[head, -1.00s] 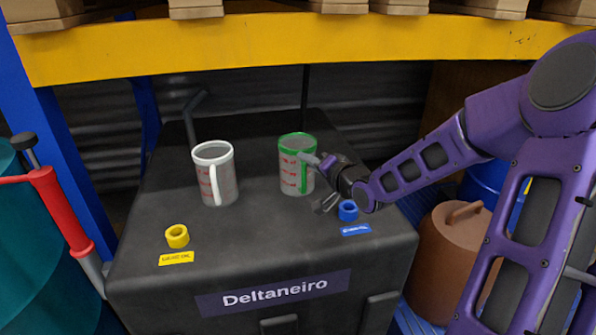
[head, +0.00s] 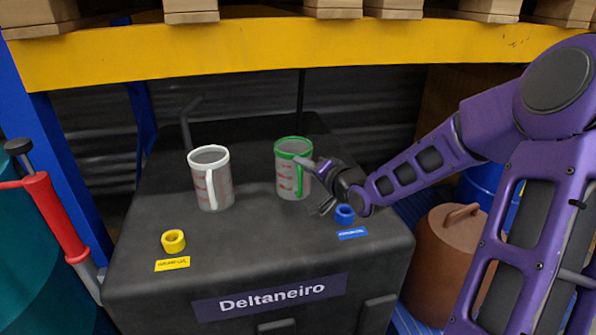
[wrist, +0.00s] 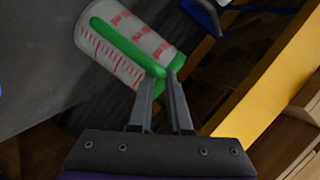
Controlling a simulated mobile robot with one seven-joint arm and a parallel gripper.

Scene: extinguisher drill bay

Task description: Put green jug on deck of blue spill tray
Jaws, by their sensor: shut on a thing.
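The green jug (head: 288,178) is a clear measuring jug with red marks and a green rim and handle. It is upright on the black box top in the head view. In the wrist view the jug (wrist: 128,45) fills the upper left. My gripper (wrist: 163,80) is shut on the green handle; in the head view my gripper (head: 322,185) is at the jug's right side. The blue spill tray (head: 408,318) seems to be the blue ribbed surface at lower right, largely hidden by the black box, a brown can and my arm.
A white-rimmed jug (head: 211,182) stands left of the green one. A yellow ring (head: 173,240) and a blue ring (head: 345,215) lie near the box front. A brown can (head: 450,260) stands at right. A yellow beam (head: 270,58) crosses above.

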